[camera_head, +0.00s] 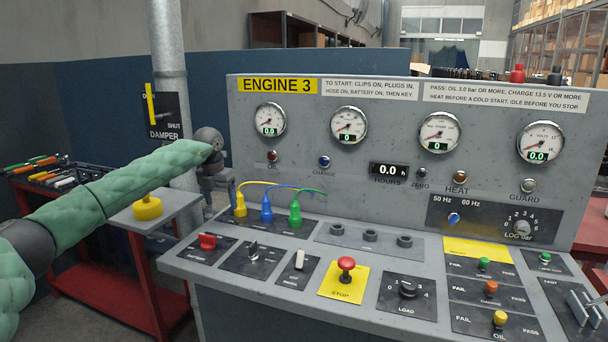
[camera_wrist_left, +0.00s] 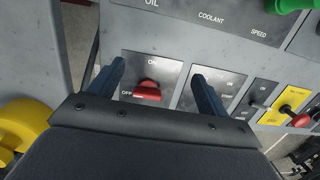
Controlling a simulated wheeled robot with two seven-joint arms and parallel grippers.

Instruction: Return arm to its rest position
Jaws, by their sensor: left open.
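My left arm in its green padded sleeve (camera_head: 120,188) reaches in from the left in the head view. My left gripper (camera_head: 220,203) points down over the left edge of the engine console (camera_head: 330,272). In the left wrist view its two blue-grey fingers (camera_wrist_left: 157,85) are spread apart with nothing held between them. A red rotary switch (camera_head: 207,241) sits on the console below the gripper. In the wrist view this red switch (camera_wrist_left: 147,90) appears between the fingers, beside the word OFF. I cannot tell whether a finger touches it. My right gripper is not in view.
Yellow, blue and green plugs (camera_head: 266,208) with cables stand right of the gripper. A yellow knob (camera_head: 147,208) on a grey box stands to the left. A red tool cart (camera_head: 105,298) is lower left. A vertical pipe (camera_head: 168,60) rises behind my arm.

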